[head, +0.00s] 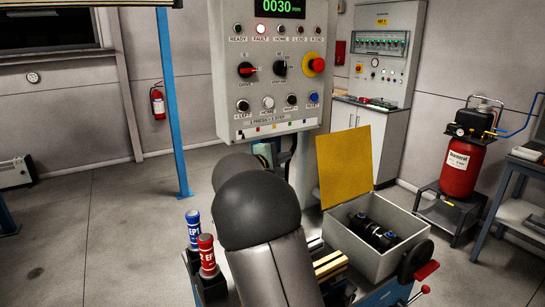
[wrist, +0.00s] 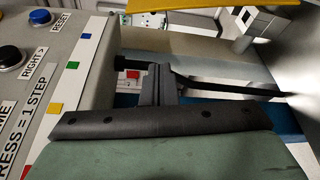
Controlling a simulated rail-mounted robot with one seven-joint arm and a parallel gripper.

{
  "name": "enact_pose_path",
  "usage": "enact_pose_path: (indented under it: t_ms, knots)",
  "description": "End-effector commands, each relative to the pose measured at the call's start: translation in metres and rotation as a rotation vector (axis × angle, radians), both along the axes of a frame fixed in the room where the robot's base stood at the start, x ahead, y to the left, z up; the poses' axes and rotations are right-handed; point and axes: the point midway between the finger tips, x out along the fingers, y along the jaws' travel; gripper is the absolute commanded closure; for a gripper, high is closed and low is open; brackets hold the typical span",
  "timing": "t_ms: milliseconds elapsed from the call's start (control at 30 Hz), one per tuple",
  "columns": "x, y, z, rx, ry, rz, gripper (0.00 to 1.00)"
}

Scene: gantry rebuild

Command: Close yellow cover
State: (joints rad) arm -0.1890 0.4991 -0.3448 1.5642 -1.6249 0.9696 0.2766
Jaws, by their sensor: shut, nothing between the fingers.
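The yellow cover (head: 345,165) stands open and roughly upright at the back left edge of a grey box (head: 359,251) in the head view. A black cylindrical part (head: 374,232) lies in the box. A yellow strip, likely the cover's edge (wrist: 270,17), shows along the top of the wrist view. My gripper (wrist: 157,70) is shut and empty, with its dark fingers together above the black bar and green hand body. It is beside the control panel, apart from the cover. In the head view my arm hides the fingers.
A control panel (head: 268,75) with buttons hangs close on the left of my gripper. A dark cable runs below it. Blue and red bottles (head: 207,255) stand left of my arm. A red-handled crank (head: 424,290) is at the box's right. A red compressor (head: 461,167) stands farther right.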

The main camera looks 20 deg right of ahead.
Motion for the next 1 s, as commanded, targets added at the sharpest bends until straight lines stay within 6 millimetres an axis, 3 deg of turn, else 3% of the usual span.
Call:
enact_pose_path:
  t_ms: [200,500,733,1000]
  knots:
    - [0.020,-0.046,-0.002,0.000,0.003,-0.003,1.00]
    - [0.042,-0.093,-0.006,0.000,0.000,-0.002,1.00]
    - [0.014,-0.094,0.001,0.001,0.002,0.000,1.00]
    - [0.004,-0.095,0.001,0.001,0.000,0.000,1.00]
